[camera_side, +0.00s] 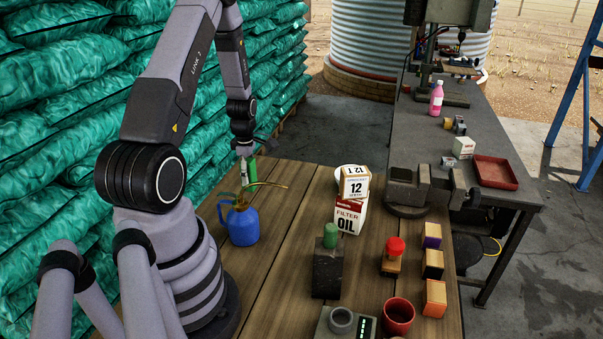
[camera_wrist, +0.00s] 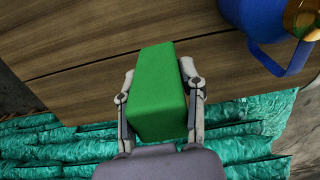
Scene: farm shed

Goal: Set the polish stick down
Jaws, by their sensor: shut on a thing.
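The polish stick, a green bar (camera_wrist: 158,92), is between the two fingers of my gripper (camera_wrist: 160,78) in the wrist view. My gripper is shut on its sides. In the side view the stick (camera_side: 252,169) shows as a thin green strip at my gripper (camera_side: 246,158), near the far left edge of the wooden table (camera_side: 285,215), behind the blue oil can. My fingers partly hide it there. I cannot tell whether its lower end touches the table.
The blue oil can (camera_side: 241,224) stands close by and also shows in the wrist view (camera_wrist: 262,32). Filter boxes (camera_side: 348,216), a dark block with a green knob (camera_side: 327,270), a red-topped stamp (camera_side: 393,257) and a red cup (camera_side: 398,316) stand farther right. Green sacks (camera_side: 50,130) are stacked beyond the table.

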